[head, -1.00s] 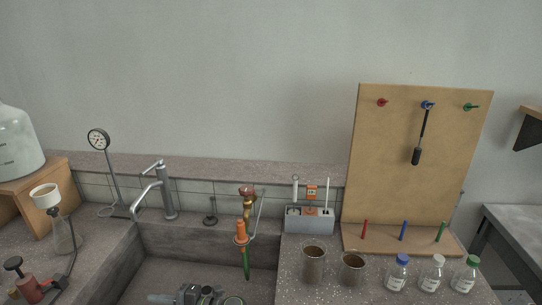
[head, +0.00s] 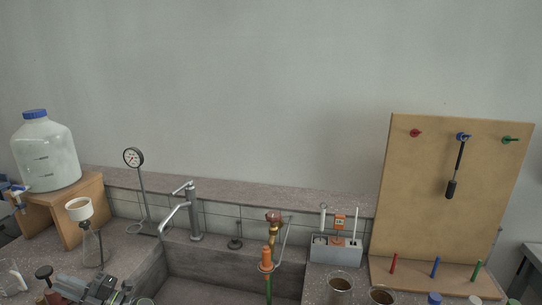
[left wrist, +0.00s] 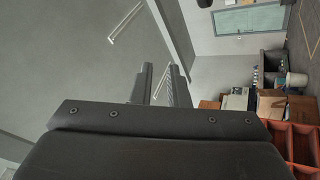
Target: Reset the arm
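My left gripper (head: 70,286) shows at the bottom left of the head view, low in front of the bench and sink, and only part of my arm is visible. My right gripper is not in view.
A large jug (head: 46,158) sits on a wooden stand. A pegboard (head: 440,215) and brown cups (head: 340,288) are right.

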